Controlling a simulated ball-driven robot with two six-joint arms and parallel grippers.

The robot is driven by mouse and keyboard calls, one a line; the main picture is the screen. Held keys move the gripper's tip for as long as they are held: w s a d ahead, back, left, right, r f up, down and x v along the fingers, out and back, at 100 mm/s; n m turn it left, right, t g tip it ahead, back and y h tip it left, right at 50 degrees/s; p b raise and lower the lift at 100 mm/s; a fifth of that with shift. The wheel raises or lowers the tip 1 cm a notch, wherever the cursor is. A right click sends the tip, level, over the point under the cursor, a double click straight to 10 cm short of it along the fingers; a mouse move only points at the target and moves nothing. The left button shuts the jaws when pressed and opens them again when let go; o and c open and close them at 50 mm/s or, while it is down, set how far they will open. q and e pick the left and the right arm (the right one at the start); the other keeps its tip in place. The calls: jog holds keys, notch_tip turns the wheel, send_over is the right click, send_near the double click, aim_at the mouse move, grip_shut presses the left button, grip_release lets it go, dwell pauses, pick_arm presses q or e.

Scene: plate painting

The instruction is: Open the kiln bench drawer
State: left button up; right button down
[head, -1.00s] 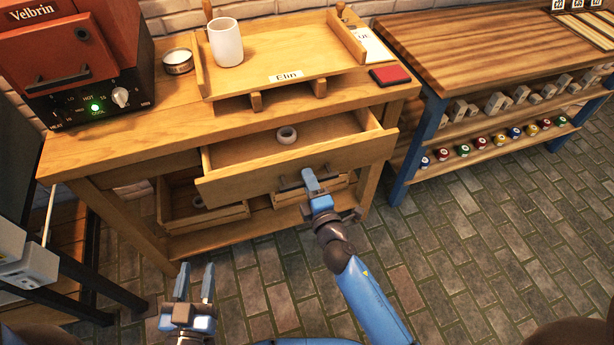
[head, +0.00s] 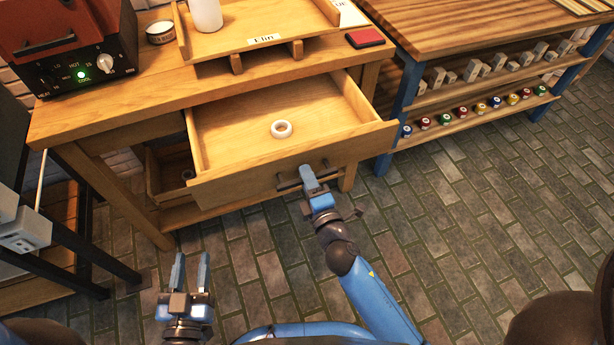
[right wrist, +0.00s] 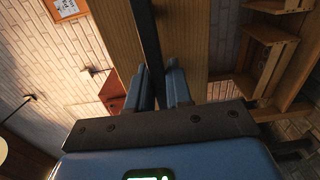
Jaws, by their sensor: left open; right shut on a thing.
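The kiln bench (head: 100,113) is wooden, and its drawer (head: 240,184) stands pulled well out toward me. A white ring-shaped roll (head: 281,129) lies on the drawer floor. My right gripper (head: 310,178) is shut on the dark bar handle (head: 288,187) at the drawer's front. In the right wrist view the blue fingers (right wrist: 165,85) close around the dark bar (right wrist: 147,40) before the wooden drawer front. My left gripper (head: 190,275) is open and empty, low at the left, apart from the bench.
The red kiln (head: 70,30) stands on the bench at the left. A tray (head: 240,45) holding a white mug (head: 206,14) sits on top, beside a tin (head: 160,32) and a red pad (head: 365,38). Shelves with several paint pots (head: 478,108) stand at the right. The brick floor is clear.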

jog(key=c, duration=1.1)
grip_release()
jog(key=shift+b+v, duration=2.05)
jog(key=shift+v, duration=3.35)
